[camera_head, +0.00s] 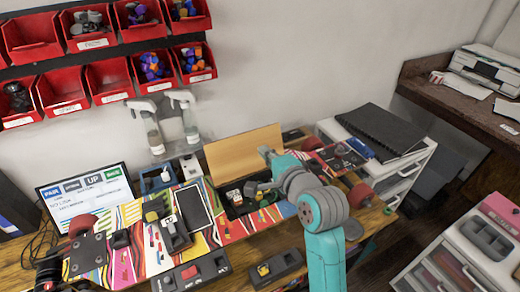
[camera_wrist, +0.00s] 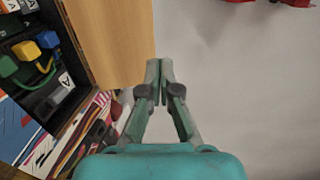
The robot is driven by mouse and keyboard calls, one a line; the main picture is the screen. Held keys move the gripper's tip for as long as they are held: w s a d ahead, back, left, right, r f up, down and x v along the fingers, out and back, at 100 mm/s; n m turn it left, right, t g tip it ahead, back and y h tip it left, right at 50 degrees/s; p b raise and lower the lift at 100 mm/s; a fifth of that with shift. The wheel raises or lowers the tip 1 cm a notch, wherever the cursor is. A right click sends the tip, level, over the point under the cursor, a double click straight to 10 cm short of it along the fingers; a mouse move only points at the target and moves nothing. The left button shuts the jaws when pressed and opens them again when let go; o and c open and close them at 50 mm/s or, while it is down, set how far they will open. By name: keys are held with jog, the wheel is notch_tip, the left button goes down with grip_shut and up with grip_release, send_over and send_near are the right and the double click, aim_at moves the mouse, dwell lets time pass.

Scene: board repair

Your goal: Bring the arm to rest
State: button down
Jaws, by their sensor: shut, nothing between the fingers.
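My gripper (camera_wrist: 159,68) shows in the wrist view with its two teal fingers together at the tips and nothing between them. In the head view my teal and grey arm reaches in from the lower right, over the right part of the workbench. The gripper end is near an upright wooden panel (camera_head: 245,150). An open dark case (camera_wrist: 75,98) with blue, yellow and green parts lies farther left. The pale wall fills the view behind the fingers.
A colourful striped skateboard deck (camera_head: 125,262) lies along the workbench with small dark modules on it. A screen (camera_head: 85,197) stands at left. Two spray bottles (camera_head: 150,135) stand behind. Red bins (camera_head: 110,80) hang above. White drawers (camera_head: 400,170) stand to the right.

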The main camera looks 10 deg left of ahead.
jog(key=s+d+f+n+t+h, duration=0.1)
jog(key=s+d+f+n+h, duration=0.15)
jog(key=s+d+f, duration=0.65)
jog(key=s+d+f+n+t+h, duration=0.1)
jog(key=s+d+f+h, duration=0.2)
jog(key=s+d+f, duration=0.6)
jog(key=s+d+n+h, duration=0.1)
jog(key=s+d+n, duration=0.2)
jog(key=s, duration=1.2)
jog(key=s+d+n+h, duration=0.2)
jog(key=s+d+n, duration=0.1)
jog(key=s, duration=1.2)
jog(key=shift+s+r+n, duration=0.3)
jog(key=shift+r+n, duration=0.15)
jog(key=shift+n, duration=0.4)
